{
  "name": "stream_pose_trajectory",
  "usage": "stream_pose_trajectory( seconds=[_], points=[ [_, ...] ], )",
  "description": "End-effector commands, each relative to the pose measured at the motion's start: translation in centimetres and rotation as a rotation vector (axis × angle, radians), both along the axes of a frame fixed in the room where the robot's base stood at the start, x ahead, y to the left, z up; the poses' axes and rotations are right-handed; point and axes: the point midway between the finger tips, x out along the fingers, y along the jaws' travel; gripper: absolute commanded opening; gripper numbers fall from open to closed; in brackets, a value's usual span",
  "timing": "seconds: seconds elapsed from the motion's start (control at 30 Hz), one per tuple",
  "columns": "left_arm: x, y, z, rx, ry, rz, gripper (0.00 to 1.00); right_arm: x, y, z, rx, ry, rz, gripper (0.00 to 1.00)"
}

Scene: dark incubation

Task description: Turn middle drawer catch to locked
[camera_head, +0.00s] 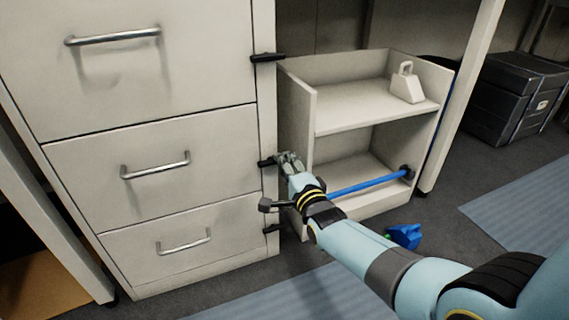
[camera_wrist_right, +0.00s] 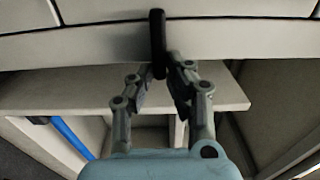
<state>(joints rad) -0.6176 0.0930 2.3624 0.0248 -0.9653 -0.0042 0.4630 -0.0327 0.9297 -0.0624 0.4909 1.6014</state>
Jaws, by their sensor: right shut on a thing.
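The middle drawer catch (camera_head: 266,163) is a small black lever on the right edge of the pale cabinet, beside the middle drawer (camera_head: 152,168). Its visible part points roughly sideways in the head view. My right gripper (camera_head: 282,161) is at the catch's right end, and its fingers hide part of it. In the right wrist view the catch (camera_wrist_right: 157,38) is a dark upright bar, and my right gripper (camera_wrist_right: 160,76) is closed around its lower end. My left gripper is in neither view.
Other black catches sit above (camera_head: 267,57) and below (camera_head: 272,228). An open shelf unit (camera_head: 298,115) with a white weight-like object (camera_head: 406,84) stands right of the cabinet. A blue bar (camera_head: 368,185) crosses near my right wrist. A blue object (camera_head: 404,236) lies on the floor.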

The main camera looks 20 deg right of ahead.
Motion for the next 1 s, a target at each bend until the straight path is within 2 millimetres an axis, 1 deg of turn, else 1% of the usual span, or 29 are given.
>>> stream_pose_trajectory(
  seconds=[0.4, 0.43, 0.6, 0.87, 0.97, 1.0],
  points=[
    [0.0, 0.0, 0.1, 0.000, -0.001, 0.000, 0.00, -0.1, -0.1, -0.2, 0.009, 0.004, -0.001, 0.00],
    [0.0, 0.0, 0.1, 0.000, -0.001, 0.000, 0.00, -0.1, -0.1, -0.2, 0.009, 0.004, -0.001, 0.15],
    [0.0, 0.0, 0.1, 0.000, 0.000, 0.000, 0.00, -0.1, -0.1, -0.2, 0.008, 0.003, -0.001, 0.37],
    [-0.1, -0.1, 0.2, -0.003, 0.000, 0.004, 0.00, -0.1, 0.0, -0.1, 0.007, 0.001, 0.000, 0.37],
    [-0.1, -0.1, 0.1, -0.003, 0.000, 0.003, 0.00, -0.8, 0.0, -0.2, 0.007, 0.002, 0.000, 0.37],
    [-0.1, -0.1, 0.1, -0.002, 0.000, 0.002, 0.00, -1.3, -0.1, -0.2, 0.007, 0.002, 0.000, 0.37]
  ],
)
